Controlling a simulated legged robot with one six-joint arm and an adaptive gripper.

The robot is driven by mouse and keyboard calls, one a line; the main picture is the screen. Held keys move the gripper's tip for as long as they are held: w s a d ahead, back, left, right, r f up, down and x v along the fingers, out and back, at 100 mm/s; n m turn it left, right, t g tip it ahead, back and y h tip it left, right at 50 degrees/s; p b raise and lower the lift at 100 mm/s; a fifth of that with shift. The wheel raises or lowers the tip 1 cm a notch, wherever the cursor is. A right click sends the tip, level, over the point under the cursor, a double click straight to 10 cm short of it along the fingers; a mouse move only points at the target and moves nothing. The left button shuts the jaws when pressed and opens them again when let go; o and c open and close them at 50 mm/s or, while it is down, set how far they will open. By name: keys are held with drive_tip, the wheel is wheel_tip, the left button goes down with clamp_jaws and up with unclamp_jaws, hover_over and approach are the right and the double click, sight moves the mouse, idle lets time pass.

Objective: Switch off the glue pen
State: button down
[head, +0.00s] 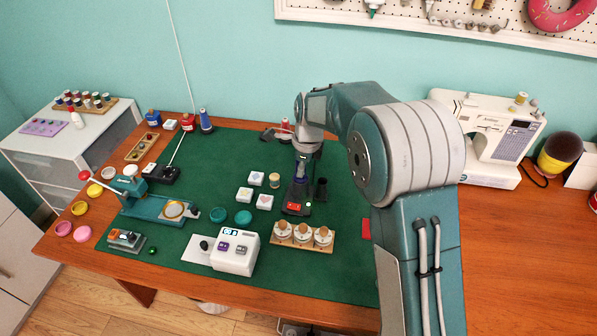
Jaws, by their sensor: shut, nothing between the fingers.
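My gripper (298,192) points down over the middle of the green mat, at the end of my arm. Its fingers look shut and hold nothing. Directly below it is a small dark device with a red front (293,207) and a small pale dot at its right end. I take this to be part of the glue pen station, but cannot be sure. The fingers cover part of it, and I cannot tell whether they touch it. A black upright cylinder (321,188) stands just to the right. The glue pen itself and its switch are not clearly made out.
A wooden holder with round stamps (303,237) and a white machine (235,252) stand in front. A teal press (160,208) is further left. A sewing machine (490,135) stands beyond my arm.

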approach(291, 205)
drive_tip(key=f, duration=0.2)
drive_tip(key=a+f, duration=0.1)
drive_tip(key=f, duration=0.4)
drive_tip(key=shift+a+f, duration=0.2)
drive_tip(key=shift+f, duration=0.25)
drive_tip(key=shift+d, duration=0.15)
drive_tip(key=shift+f, duration=0.15)
drive_tip(key=shift+d, duration=0.1)
idle(0.3)
